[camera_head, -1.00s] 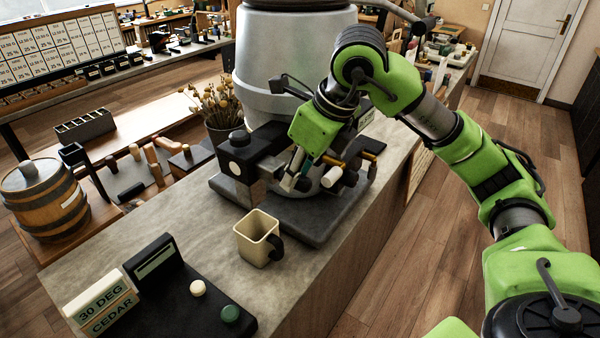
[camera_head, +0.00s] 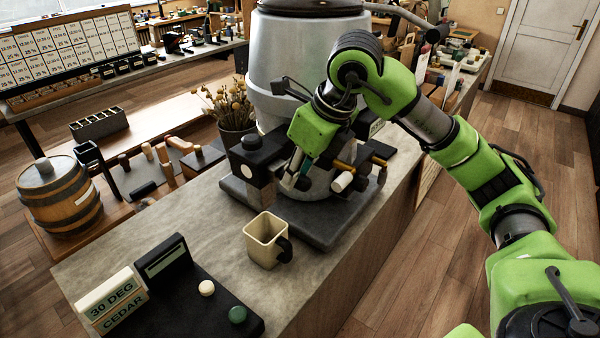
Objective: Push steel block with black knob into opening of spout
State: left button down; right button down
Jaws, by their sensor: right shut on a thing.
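The block with the black knob (camera_head: 251,142) is at the left side of the spout assembly, at the foot of the grey metal hopper (camera_head: 300,70). Its top looks black and its lower front face (camera_head: 258,183) looks steel. My right gripper (camera_head: 291,181) points down just to the right of the block, in front of the spout. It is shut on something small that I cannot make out. The spout's opening and the block's inner end are hidden behind the gripper and its green wrist. My left gripper is out of view.
A beige mug (camera_head: 264,238) stands on the counter in front of the dark base plate (camera_head: 325,232). A vase of dried flowers (camera_head: 232,112) is behind the block. A black display panel (camera_head: 205,305) is at front left.

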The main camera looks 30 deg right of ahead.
jog(key=shift+w+a+p, duration=0.15)
jog(key=shift+w+a, duration=0.1)
jog(key=shift+w, duration=0.3)
jog(key=shift+w+a+p, duration=0.15)
jog(key=shift+w+a, duration=0.05)
jog(key=shift+w, duration=0.35)
jog(key=c, duration=1.7)
grip_release()
jog(key=v, duration=1.2)
